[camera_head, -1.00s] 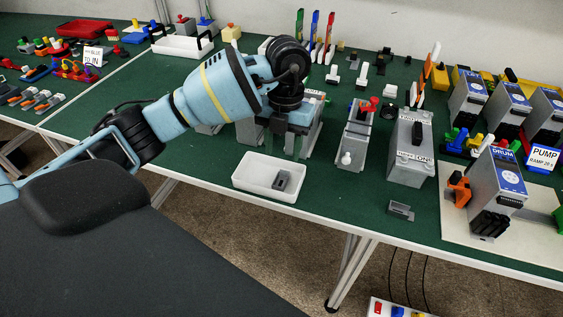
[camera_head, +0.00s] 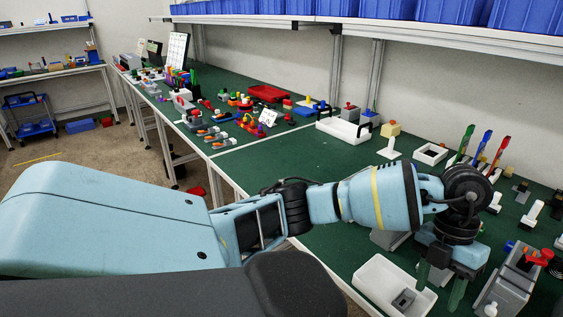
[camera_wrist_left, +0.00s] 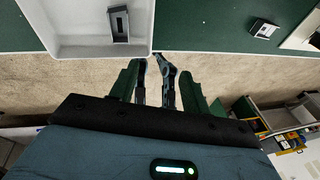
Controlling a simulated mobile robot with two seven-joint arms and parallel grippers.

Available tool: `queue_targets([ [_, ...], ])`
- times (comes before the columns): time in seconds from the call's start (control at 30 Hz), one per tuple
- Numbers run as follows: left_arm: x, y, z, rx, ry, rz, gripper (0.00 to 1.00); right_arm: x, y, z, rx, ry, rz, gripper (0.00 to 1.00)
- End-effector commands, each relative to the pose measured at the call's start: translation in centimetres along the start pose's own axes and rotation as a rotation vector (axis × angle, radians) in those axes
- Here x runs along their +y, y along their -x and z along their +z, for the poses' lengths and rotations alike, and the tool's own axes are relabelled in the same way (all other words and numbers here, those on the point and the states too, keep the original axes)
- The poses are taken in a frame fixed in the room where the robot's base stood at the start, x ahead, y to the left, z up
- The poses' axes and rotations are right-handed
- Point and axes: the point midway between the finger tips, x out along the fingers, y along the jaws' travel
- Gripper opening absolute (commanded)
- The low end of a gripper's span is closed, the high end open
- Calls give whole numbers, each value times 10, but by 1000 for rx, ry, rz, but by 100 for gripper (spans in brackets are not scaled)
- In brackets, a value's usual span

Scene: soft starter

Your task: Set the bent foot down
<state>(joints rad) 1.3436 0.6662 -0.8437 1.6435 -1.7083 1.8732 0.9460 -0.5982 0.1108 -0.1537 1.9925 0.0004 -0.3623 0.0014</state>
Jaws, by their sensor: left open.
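A small grey angled part (camera_head: 403,299) lies in a white tray (camera_head: 369,276) at the front edge of the green bench. It also shows in the left wrist view (camera_wrist_left: 119,23). A second small grey bent piece (camera_wrist_left: 264,28) lies on the green mat in the left wrist view. I cannot tell for certain which is the bent foot. My left gripper (camera_head: 440,287) is open, with its green fingers apart, beside the tray's right end. In the left wrist view the left gripper (camera_wrist_left: 161,88) points past the bench edge, with floor behind it. My right gripper is not in view.
A grey device with a red knob (camera_head: 520,275) stands close to the right of my left gripper. Behind are a white caddy with black handles (camera_head: 343,130) and upright coloured tools (camera_head: 480,147). A shelf with blue bins (camera_head: 390,9) hangs above. Open green mat lies left of the tray.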

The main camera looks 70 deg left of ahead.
Motion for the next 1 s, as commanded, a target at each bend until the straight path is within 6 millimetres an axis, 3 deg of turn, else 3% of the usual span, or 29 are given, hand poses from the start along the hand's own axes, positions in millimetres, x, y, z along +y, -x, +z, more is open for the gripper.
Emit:
queue_targets([
  [0.03,-20,-26,-13,56,-52,-96,47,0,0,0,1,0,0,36],
  [0.1,-52,-53,-34,122,-118,-267,47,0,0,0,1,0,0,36],
  [0.2,-95,-77,-66,205,-176,-531,47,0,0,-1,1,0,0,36],
  [0.4,-158,-85,-118,315,-128,-1064,47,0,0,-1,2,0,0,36],
  [0.53,-176,-74,-132,338,21,-1386,47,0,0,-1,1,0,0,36],
  [0.67,-171,-69,-126,320,271,-1657,47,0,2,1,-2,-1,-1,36],
  [0.77,-153,-78,-113,279,527,-1811,47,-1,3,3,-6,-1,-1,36],
  [0.87,-123,-103,-100,218,828,-1902,47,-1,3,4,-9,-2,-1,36],
  [1.0,-68,-159,-95,114,1292,-1912,47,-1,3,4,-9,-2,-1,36],
])
